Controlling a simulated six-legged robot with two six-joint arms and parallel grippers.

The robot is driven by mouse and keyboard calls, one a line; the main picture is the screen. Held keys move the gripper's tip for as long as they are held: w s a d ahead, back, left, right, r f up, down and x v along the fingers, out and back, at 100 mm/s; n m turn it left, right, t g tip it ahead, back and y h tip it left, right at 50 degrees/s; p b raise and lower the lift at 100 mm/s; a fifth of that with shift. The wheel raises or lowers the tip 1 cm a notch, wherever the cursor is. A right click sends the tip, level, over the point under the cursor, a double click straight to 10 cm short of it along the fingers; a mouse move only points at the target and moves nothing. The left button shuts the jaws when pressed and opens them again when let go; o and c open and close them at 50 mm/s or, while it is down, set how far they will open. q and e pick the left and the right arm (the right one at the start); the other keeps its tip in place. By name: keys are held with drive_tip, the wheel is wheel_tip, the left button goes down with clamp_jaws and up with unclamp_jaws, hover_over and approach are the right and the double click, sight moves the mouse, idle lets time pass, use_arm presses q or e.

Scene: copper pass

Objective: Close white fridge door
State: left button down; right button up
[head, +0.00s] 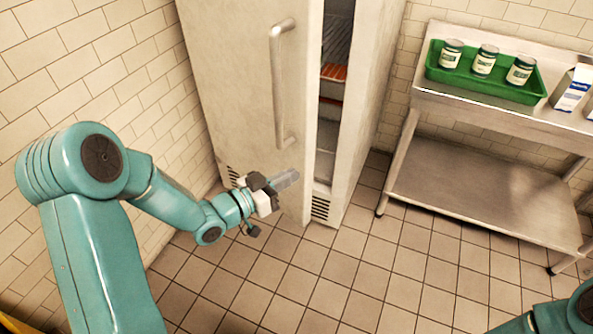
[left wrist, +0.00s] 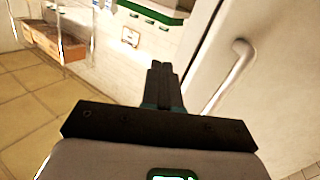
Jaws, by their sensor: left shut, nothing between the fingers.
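The white fridge stands at the back in the head view. Its door (head: 235,75) is partly open, with a gap at its right edge. Through the gap the fridge interior (head: 335,75) shows, with shelves and something orange-red on one. The vertical door handle (head: 278,90) is on the door's right part; it also shows in the left wrist view (left wrist: 228,78). My left gripper (head: 287,180) is shut and empty, in front of the door's lower part below the handle. I cannot tell whether it touches the door. In the wrist view its fingers (left wrist: 163,82) are together. My right gripper is out of view.
A steel table (head: 480,115) stands to the right of the fridge, with a green tray (head: 440,75) holding three cans and a white-blue carton (head: 573,88). A tiled wall is close on the left. The tiled floor (head: 370,270) in front is clear.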

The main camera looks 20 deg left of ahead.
use_arm(q)
drive_tip(key=t+y+b, duration=0.2)
drive_tip(key=b, duration=0.2)
approach(306, 143)
drive_tip(key=b+x, duration=0.1)
drive_tip(key=x, duration=0.6)
drive_tip(key=shift+a, duration=0.15)
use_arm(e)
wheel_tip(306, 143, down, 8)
